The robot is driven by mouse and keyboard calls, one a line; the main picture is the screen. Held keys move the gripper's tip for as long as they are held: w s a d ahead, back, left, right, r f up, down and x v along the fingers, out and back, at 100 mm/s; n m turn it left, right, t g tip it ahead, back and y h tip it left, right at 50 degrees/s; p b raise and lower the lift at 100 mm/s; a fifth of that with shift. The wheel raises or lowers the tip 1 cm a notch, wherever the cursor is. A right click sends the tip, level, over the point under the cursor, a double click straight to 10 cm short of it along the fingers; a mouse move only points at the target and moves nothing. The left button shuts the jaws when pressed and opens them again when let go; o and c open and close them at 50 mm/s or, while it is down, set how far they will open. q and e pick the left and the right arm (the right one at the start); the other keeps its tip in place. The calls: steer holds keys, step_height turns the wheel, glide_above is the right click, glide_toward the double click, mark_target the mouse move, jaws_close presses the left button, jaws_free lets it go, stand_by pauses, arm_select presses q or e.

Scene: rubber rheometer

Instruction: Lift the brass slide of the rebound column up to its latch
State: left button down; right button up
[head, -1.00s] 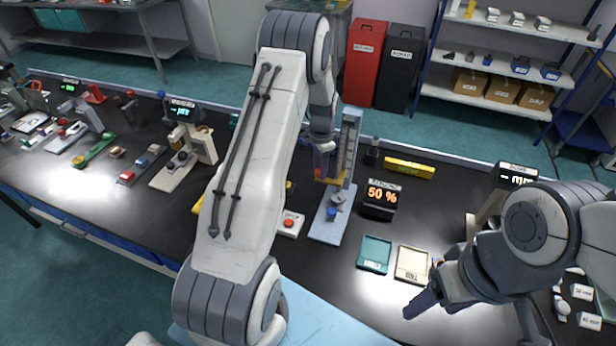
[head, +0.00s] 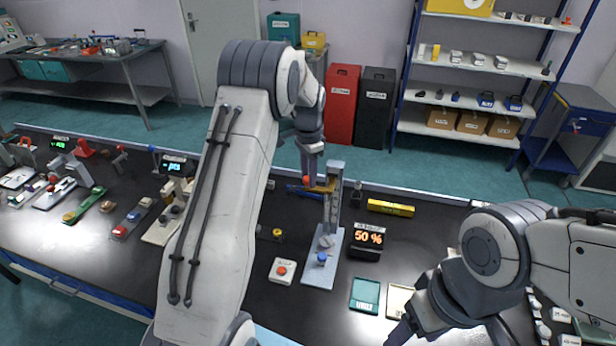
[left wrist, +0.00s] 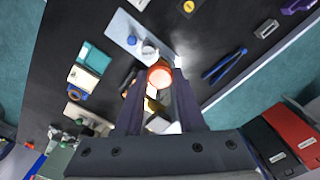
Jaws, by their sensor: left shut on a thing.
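The rebound column (head: 334,215) stands upright on its pale blue-grey base near the table's middle. Its brass slide (head: 324,187) sits close to the column's top. My left gripper (head: 309,180) is at the slide's left side, shut on its orange-red knob. In the left wrist view the knob (left wrist: 160,75) lies between the two dark fingers (left wrist: 161,92). Part of the brass slide (left wrist: 152,105) shows behind it. The latch cannot be made out. My right gripper (head: 400,332) is low at the right, away from the column; its fingertips are not clear.
A display reading 50 % (head: 368,240) stands right of the column, with a yellow box (head: 391,208) behind it. A red-button box (head: 282,270) is left of the base. A green tray (head: 365,295) lies in front. Blue pliers (head: 300,191) lie behind.

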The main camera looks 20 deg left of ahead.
arm_select(q)
steer(key=shift+w+r, duration=0.1)
steer(key=shift+r, duration=0.2)
steer(key=c, duration=0.9)
jaws_free()
steer(key=o, duration=0.4)
